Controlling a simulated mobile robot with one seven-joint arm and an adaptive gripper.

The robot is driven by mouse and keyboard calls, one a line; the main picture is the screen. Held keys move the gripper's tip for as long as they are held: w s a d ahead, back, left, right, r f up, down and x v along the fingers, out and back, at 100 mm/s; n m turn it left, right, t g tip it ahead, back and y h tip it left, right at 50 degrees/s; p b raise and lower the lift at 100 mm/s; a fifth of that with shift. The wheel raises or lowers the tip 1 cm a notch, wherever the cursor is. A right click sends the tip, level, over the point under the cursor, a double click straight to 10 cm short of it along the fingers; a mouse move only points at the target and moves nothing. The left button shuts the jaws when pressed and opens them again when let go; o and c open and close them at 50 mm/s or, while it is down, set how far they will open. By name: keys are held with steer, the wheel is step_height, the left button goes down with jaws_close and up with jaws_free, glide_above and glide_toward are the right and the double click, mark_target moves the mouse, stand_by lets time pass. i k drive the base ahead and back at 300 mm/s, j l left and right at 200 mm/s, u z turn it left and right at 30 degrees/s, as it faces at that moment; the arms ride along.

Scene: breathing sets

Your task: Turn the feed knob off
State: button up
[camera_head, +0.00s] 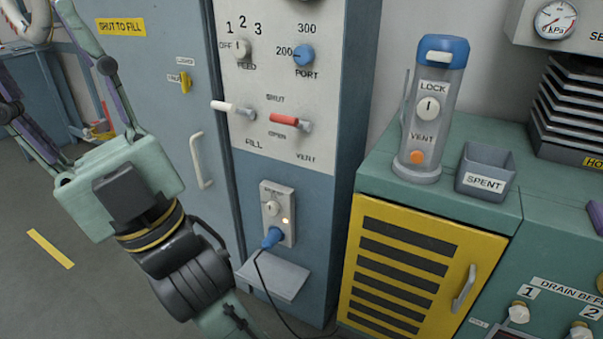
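The feed knob (242,49) is a small pale dial on the upper white panel. The marks OFF, 1, 2 and 3 run around it, with FEED below. I cannot clearly tell which mark it points to. My gripper (38,48) is at the upper left, large and near the camera. Its two long green and purple fingers spread apart with nothing seen between them. Their tips reach toward the picture's edge. It is well to the left of the knob and not touching it.
A blue port knob (303,55) is right of the feed knob. A white-handled lever (232,108) and a red-handled lever (285,119) stick out below. A white door handle (202,161) projects from the blue cabinet. A blue plug (271,238) with a cable sits lower down.

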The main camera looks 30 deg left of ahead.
mark_target(241, 48)
steer(key=u, duration=0.4)
steer(key=l+u, duration=0.15)
steer(key=u, duration=0.25)
steer(key=l+u, duration=0.1)
steer(key=u, duration=0.3)
